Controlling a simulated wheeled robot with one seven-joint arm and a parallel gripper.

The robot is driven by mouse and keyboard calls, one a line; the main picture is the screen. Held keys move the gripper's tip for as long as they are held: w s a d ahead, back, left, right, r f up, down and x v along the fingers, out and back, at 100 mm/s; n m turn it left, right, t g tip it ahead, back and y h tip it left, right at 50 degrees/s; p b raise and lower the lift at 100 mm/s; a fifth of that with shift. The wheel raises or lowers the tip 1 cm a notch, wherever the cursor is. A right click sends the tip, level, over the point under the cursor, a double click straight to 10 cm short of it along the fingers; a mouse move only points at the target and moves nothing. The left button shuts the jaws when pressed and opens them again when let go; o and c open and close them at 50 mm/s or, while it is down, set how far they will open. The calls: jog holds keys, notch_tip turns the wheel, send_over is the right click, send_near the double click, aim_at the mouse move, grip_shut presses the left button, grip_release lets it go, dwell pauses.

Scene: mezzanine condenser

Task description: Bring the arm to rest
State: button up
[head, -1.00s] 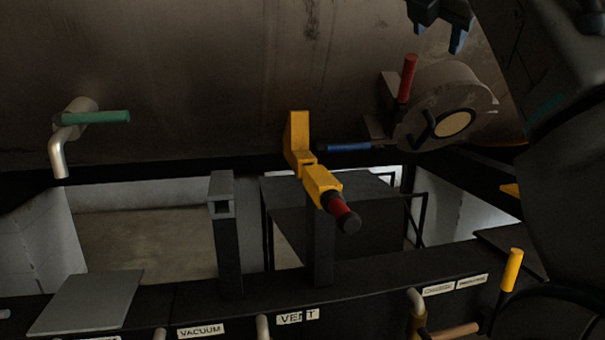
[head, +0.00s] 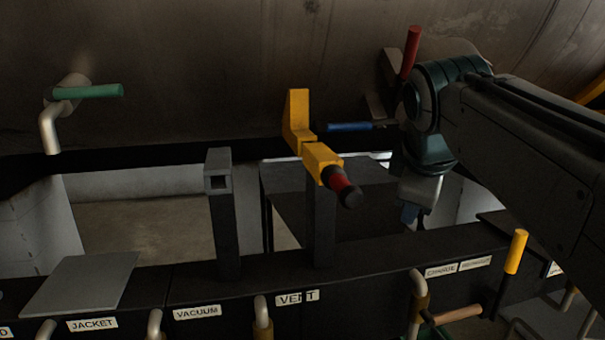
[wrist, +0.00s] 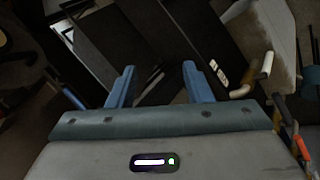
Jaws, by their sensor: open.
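My gripper (wrist: 160,82) shows in the wrist view with its two blue fingers spread apart and nothing between them. In the head view, my arm reaches in from the right and bends down. The gripper's end (head: 410,214) hangs above the black panel, right of the yellow bracket (head: 298,125). Its fingertips are small and partly hidden there. The gripper appears apart from the handles around it.
A red handle (head: 411,52) and a blue handle (head: 349,127) sit close to my arm. A yellow handle (head: 516,251) stands at right. A green-handled tap (head: 88,91) is far left. The labelled black panel (head: 245,285) runs along the front.

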jog(key=s+f+m+g, duration=0.1)
jog(key=s+f+m, duration=0.3)
jog(key=f, duration=0.5)
jog(key=s+a+f+m+g+y+b, duration=0.1)
jog(key=s+f+m, duration=0.3)
jog(key=f, duration=0.5)
jog(key=s+a+f+m+g+b, duration=0.1)
jog(key=s+f+m, duration=0.3)
jog(key=f, duration=0.5)
jog(key=shift+s+f+y, duration=0.35)
jog(key=shift+s+y, duration=0.05)
jog(key=shift+s, duration=0.45)
jog(key=shift+a, duration=0.1)
jog(key=shift+c, duration=1.1)
